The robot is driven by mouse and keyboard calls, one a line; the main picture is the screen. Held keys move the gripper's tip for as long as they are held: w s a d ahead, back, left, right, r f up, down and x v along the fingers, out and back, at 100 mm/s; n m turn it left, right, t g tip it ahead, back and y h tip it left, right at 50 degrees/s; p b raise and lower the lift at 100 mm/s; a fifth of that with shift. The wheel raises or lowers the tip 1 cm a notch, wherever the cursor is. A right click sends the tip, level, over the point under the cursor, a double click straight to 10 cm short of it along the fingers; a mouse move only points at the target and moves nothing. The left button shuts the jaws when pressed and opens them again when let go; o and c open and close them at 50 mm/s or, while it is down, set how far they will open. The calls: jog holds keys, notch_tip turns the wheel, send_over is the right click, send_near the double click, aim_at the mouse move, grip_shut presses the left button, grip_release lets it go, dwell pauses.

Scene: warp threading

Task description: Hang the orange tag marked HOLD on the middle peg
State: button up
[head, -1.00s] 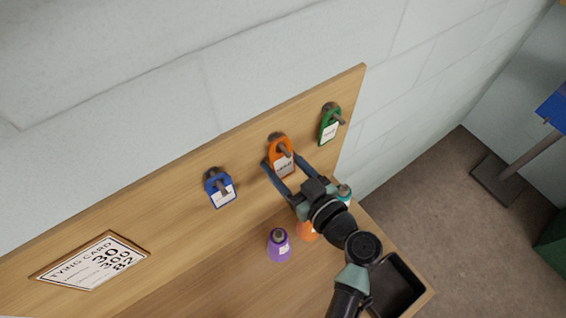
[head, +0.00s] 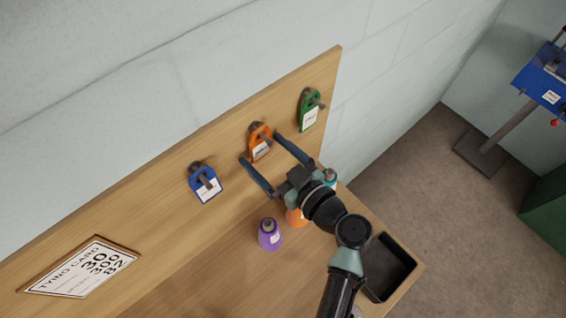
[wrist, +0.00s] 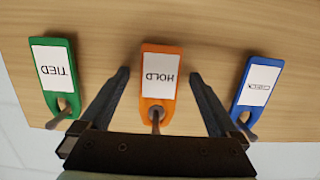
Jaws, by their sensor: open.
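The orange tag marked HOLD (head: 260,145) hangs on the middle peg (head: 265,138) of the upright wooden board. In the wrist view the orange tag (wrist: 161,78) hangs between my finger tips, with the peg (wrist: 156,118) through its hole. My gripper (head: 262,148) is open, its fingers on either side of the tag with gaps to both sides in the wrist view. In the wrist view my gripper (wrist: 158,78) touches no tag that I can see.
A green tag marked TIED (head: 309,112) hangs on one side peg and a blue tag (head: 206,187) on the other. A black tray (head: 402,252) lies right. A tying card (head: 82,268) is on the board.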

jog(key=b+v, duration=0.4)
jog(key=v, duration=0.8)
jog(key=shift+s+d, duration=0.15)
jog(key=shift+s, duration=0.05)
jog(key=w+r+m+t+h, duration=0.1)
jog(key=w+r+t+h, duration=0.15)
jog(key=w+r, duration=0.6)
jog(key=w+r+m+t+h, duration=0.15)
jog(key=w+r+h, duration=0.3)
jog(key=r, duration=0.75)
jog(key=s+a+r+m+t+h, duration=0.1)
jog(key=s+a+r+t, duration=0.1)
jog(key=r, duration=0.7)
jog(key=s+a+r+m+t, duration=0.2)
jog(key=s+r+t, duration=0.2)
jog(key=r, duration=0.6)
jog(key=s+a+r+m+t+h, duration=0.1)
jog(key=s+a+r+t, duration=0.2)
jog(key=r, duration=0.7)
jog(key=shift+s+r+m+t+h, duration=0.2)
jog(key=shift+s+m+t+h, duration=0.15)
jog(key=shift+s+t, duration=0.4)
